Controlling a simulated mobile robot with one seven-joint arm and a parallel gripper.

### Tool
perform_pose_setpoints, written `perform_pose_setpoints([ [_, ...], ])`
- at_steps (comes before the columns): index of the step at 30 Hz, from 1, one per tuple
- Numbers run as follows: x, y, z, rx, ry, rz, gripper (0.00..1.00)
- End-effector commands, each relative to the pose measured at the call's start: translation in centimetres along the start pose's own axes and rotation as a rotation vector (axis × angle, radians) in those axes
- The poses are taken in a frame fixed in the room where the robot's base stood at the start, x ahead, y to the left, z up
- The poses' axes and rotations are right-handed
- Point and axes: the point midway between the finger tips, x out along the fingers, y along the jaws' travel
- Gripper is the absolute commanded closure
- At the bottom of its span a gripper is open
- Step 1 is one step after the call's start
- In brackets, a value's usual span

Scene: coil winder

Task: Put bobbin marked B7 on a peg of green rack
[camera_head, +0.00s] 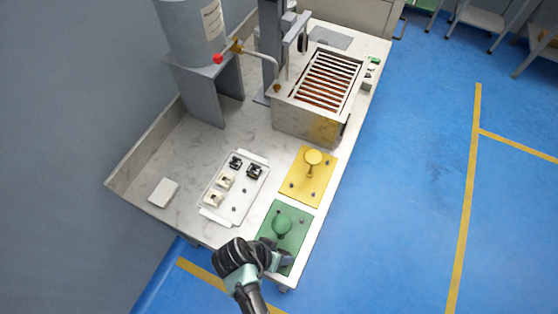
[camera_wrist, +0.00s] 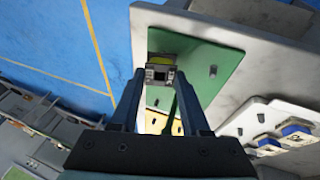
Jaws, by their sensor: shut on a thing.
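My gripper (camera_wrist: 159,75) is shut on a small bobbin (camera_wrist: 159,67), which has a dark middle, pale edges and some yellow. No B7 mark can be read on it. The green rack (camera_wrist: 208,58) lies behind the bobbin in the wrist view, with a bare dark peg (camera_wrist: 213,71) to the right. In the head view the green rack (camera_head: 294,222) has a round-topped green handle, and my gripper (camera_head: 279,259) is over its near part. Whether the held bobbin touches a peg cannot be told.
A yellow rack (camera_head: 323,187) with a knobbed handle lies beyond the green one. A white tray (camera_head: 247,205) with several bobbins is to the left. A metal box with a slatted top (camera_head: 300,122) stands farther back. The table's right edge is close.

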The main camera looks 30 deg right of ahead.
Motion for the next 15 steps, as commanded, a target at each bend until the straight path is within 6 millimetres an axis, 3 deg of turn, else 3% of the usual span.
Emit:
perform_pose_setpoints([
  [11,1.19,-0.35,0.37,0.0,0.0,0.0,1.0],
  [12,1.19,-0.36,0.36,0.0,0.0,0.0,0.52],
  [15,1.09,-0.33,0.33,0.0,0.0,0.0,0.34],
])
